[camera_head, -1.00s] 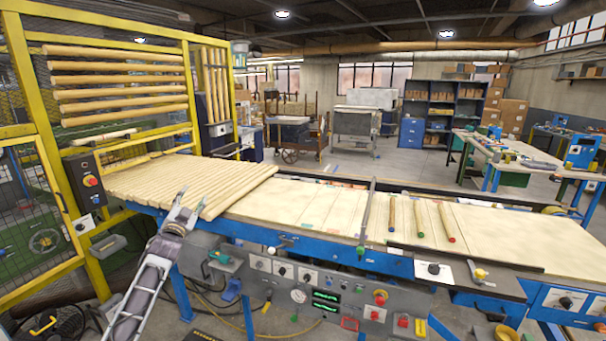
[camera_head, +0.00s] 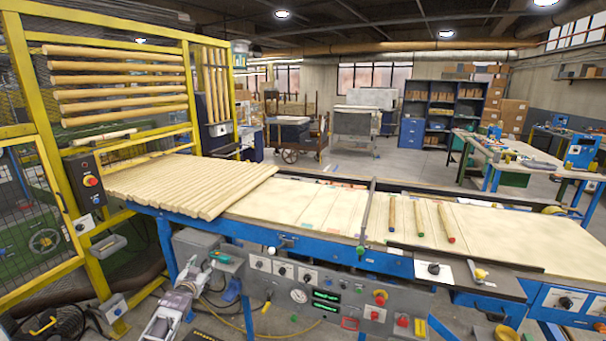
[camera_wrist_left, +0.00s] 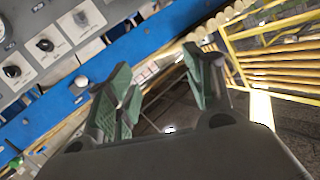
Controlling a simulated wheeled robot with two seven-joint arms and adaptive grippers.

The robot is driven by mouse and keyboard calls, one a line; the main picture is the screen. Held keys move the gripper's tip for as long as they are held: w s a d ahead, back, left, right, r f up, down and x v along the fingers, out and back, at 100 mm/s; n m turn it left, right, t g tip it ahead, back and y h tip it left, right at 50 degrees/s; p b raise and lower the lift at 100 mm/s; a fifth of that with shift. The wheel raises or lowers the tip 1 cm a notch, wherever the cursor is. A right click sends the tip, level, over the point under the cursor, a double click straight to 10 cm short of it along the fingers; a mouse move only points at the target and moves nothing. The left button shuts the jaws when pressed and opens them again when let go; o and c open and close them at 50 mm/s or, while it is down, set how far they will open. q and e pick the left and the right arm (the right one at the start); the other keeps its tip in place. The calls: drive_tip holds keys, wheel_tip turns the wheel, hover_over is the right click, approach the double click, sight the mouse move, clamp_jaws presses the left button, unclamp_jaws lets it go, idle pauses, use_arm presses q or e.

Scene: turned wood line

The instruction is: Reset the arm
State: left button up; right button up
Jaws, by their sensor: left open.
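My left gripper (camera_head: 200,276) is low in the camera_head view, in front of the conveyor's blue side rail and left of the control panel. It holds nothing. In the left wrist view its two green-padded fingers (camera_wrist_left: 160,95) stand apart with an empty gap between them. Part of the panel and the blue rail show beyond the fingers there. My right gripper is in neither view.
The conveyor (camera_head: 330,212) carries a row of pale wooden rods (camera_head: 190,182) at left and several colour-tipped sticks (camera_head: 420,217) at right. The control panel (camera_head: 325,295) juts below the rail. A yellow fence (camera_head: 85,250) stands at left.

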use_arm(q)
drive_tip(key=s+d+f+g, duration=0.2)
drive_tip(key=s+f+g, duration=0.1)
drive_tip(key=s+f, duration=0.9)
drive_tip(key=s+d+f+g, duration=0.1)
drive_tip(key=s+f+g, duration=0.1)
drive_tip(key=s+f, duration=0.95)
drive_tip(key=s+d+f+g, duration=0.25)
drive_tip(key=s+f, duration=0.35)
drive_tip(key=f, duration=1.1)
drive_tip(key=s+d+f+g, duration=0.2)
drive_tip(key=s+f, duration=0.3)
drive_tip(key=s, duration=0.9)
drive_tip(key=s+d+f+g, duration=0.2)
drive_tip(key=s+f, duration=0.4)
drive_tip(key=s, duration=0.9)
drive_tip(key=s+d+f+g+h, duration=0.1)
drive_tip(key=s+f, duration=0.4)
drive_tip(key=s, duration=0.9)
drive_tip(key=shift+s+d+f+n+g, duration=0.3)
drive_tip(key=shift+s+d+f+g, duration=0.15)
drive_tip(key=shift+g, duration=0.6)
drive_tip(key=shift+w+d+r, duration=0.1)
drive_tip(key=shift+a, duration=0.2)
